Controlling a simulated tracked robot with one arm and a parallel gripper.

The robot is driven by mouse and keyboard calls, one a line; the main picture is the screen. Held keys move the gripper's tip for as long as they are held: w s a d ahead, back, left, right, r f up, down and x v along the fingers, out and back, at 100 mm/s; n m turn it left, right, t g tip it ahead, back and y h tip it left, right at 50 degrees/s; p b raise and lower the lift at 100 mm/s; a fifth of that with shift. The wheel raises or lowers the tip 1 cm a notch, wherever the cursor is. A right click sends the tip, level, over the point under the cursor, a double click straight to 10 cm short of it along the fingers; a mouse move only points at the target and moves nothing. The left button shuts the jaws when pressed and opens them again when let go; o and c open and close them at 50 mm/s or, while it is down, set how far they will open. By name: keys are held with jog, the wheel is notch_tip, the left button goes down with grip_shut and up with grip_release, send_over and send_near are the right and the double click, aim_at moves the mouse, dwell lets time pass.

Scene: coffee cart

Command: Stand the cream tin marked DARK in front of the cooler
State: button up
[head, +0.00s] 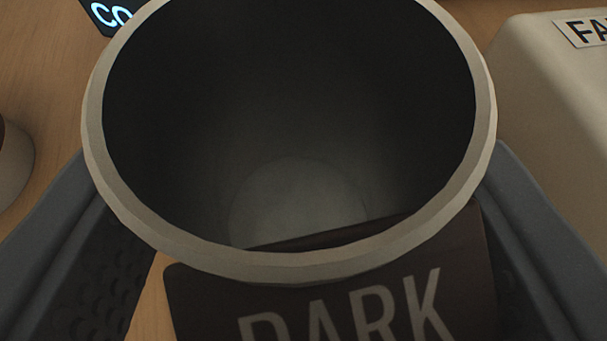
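The cream tin marked DARK (290,268) fills the middle of the head view. I look down through its open round mouth into a dark inside, with a paler round floor low in it. Its dark brown label (330,310) with pale letters faces me below the near rim, slightly turned. My gripper (290,165) has one dark grey finger at each side of the tin, close against it, and looks shut on it. The rim hides the fingertips and the contact. I cannot tell whether the tin is lifted. No cooler can be made out for certain.
A dark sign with glowing letters "CO" (111,14) shows at the top left. A pale rounded block (550,95) with a label starting "FA" stands close on the right. Part of a pale round object (14,165) is at the left edge. Bare wood shows on the left.

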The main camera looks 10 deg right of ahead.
jog(key=shift+f, duration=0.2)
jog(key=o, duration=1.2)
jog(key=shift+r, duration=0.1)
jog(key=shift+s+r, duration=0.15)
jog(key=shift+s, duration=0.1)
jog(key=p+v, duration=0.1)
jog(key=v, duration=1)
jog(key=shift+s+a+p, duration=0.1)
jog(key=shift+s+p, duration=0.15)
jog(key=shift+p, duration=0.1)
